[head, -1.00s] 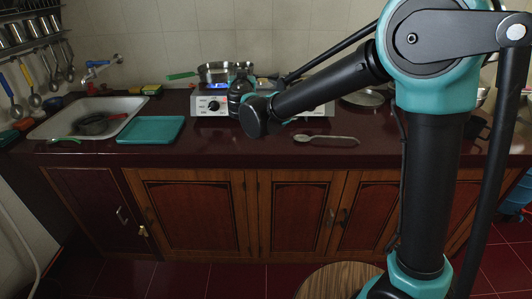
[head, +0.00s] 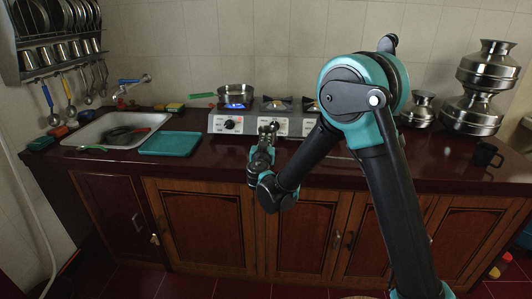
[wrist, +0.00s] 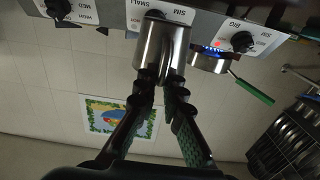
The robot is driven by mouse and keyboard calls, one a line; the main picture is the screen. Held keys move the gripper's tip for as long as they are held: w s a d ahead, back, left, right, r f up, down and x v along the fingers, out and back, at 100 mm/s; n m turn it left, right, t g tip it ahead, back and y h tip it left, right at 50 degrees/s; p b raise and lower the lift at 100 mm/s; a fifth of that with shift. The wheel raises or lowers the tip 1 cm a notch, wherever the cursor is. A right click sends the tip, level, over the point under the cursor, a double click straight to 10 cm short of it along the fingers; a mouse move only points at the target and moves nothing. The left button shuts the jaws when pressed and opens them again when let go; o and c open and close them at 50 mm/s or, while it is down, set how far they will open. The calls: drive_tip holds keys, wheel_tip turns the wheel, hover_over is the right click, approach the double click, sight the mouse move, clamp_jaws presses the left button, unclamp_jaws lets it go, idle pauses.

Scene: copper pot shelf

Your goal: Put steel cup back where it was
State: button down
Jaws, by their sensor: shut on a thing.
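My gripper (wrist: 160,88) is shut on the steel cup (wrist: 162,45), a plain shiny cylinder held between the fingertips in the wrist view. In the head view my gripper (head: 267,138) is in front of the stove, above the counter's front part; the cup is too small and covered there to make out well. A wall rack (head: 35,76) at the upper left holds a row of similar steel cups (head: 62,52) below upright plates. The frames do not show which place the held cup came from.
The stove (head: 294,127) has a blue flame under a green-handled pan (head: 234,91). The sink (head: 90,133) and teal board (head: 170,143) are to the left. Large steel pots (head: 472,114) and a black mug (head: 485,154) stand at the right. Counter between board and stove is clear.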

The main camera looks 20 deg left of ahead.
drive_tip(key=shift+f, duration=2.85)
drive_tip(key=shift+f, duration=0.1)
drive_tip(key=c, duration=1.6)
unclamp_jaws()
drive_tip(key=shift+c, duration=0.2)
drive_tip(key=shift+s, duration=0.1)
drive_tip(key=v, duration=1.1)
drive_tip(key=shift+s, duration=0.4)
drive_tip(key=shift+d, duration=0.15)
